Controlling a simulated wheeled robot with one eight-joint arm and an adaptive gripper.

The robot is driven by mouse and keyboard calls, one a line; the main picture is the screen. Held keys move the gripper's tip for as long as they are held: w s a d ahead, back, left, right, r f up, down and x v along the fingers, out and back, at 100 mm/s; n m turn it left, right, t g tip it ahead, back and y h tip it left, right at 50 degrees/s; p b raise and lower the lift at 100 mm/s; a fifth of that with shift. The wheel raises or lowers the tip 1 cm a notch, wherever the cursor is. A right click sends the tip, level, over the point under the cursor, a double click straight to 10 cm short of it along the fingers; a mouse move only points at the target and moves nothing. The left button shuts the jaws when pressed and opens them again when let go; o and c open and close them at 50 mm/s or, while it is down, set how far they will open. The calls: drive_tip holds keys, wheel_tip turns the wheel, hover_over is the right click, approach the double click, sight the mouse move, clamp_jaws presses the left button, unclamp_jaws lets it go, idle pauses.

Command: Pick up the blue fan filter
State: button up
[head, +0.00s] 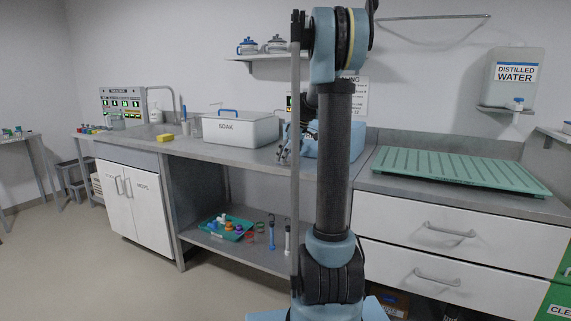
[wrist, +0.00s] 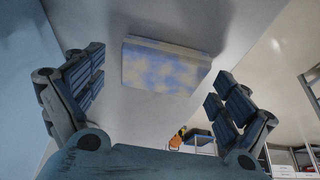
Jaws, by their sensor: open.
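A flat block mottled blue and white, which looks like the blue fan filter (wrist: 165,66), lies against a pale grey surface in the wrist view. It sits ahead of my gripper (wrist: 165,92), between the lines of the two spread fingers. The gripper is open and empty, with a gap between each finger and the block. In the head view my gripper (head: 287,150) is small and partly hidden by my own arm, over the counter by a light blue case. I cannot make out the filter in the head view.
A white SOAK bin (head: 240,128) stands on the counter left of my gripper. A green drying mat (head: 460,170) lies on the right counter. A yellow sponge (head: 165,137) lies by the sink. A lower shelf holds a green tray (head: 222,228) with small coloured parts.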

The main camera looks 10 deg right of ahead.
drive_tip(key=c, duration=1)
drive_tip(key=shift+o, duration=0.2)
